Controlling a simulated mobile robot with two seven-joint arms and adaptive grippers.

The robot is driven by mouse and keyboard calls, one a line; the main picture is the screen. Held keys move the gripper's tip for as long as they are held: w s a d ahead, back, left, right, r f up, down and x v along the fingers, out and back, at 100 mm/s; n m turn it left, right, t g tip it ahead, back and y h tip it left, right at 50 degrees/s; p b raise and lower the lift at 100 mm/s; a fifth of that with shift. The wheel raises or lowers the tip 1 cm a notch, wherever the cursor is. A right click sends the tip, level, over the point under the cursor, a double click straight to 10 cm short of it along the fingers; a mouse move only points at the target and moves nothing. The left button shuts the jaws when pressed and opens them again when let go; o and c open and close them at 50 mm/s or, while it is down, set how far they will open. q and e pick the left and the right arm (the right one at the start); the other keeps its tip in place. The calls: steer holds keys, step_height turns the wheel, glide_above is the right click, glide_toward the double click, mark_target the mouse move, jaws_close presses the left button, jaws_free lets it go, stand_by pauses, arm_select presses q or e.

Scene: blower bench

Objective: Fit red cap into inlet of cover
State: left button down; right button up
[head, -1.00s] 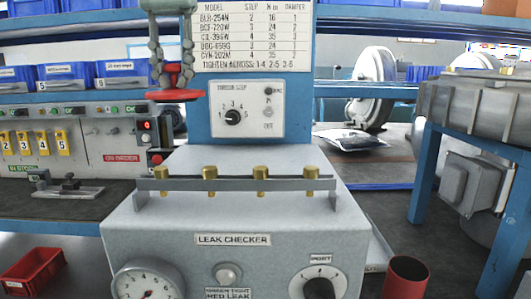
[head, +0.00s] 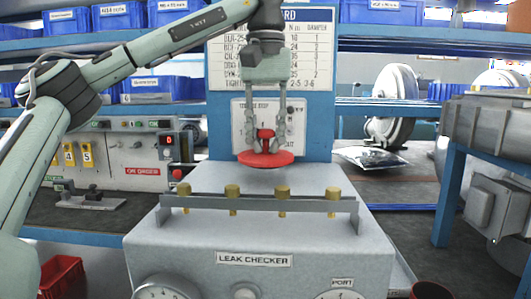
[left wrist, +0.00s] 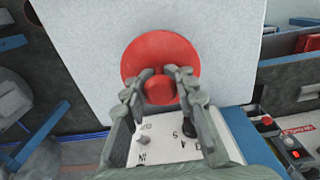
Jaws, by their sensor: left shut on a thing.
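The red cap (head: 266,159) is a flat round disc with a red knob on top. My left gripper (head: 266,135) is shut on the knob. It holds the cap level in the air, in front of the blue panel and above the leak checker. In the left wrist view the red cap (left wrist: 158,62) shows its disc, with the fingertips of my left gripper (left wrist: 160,88) on both sides of the knob. A round grey casing (head: 391,95) stands at the back right. I cannot tell whether it is the cover, and I see no inlet. My right gripper is not in view.
The grey leak checker (head: 300,240) stands in front, with a rail of several brass fittings (head: 283,200) on it. A large grey ribbed machine (head: 490,130) on a blue stand is at right. Blue bins (head: 120,15) line the shelves.

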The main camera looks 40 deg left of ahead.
mark_target(266, 153)
arm_select(q)
steer(key=shift+f, duration=1.3)
steer(key=shift+f, duration=0.25)
steer(key=shift+f, duration=0.1)
steer(key=c, duration=1.2)
jaws_free()
step_height(266, 153, up, 13)
steer(key=shift+f, duration=0.15)
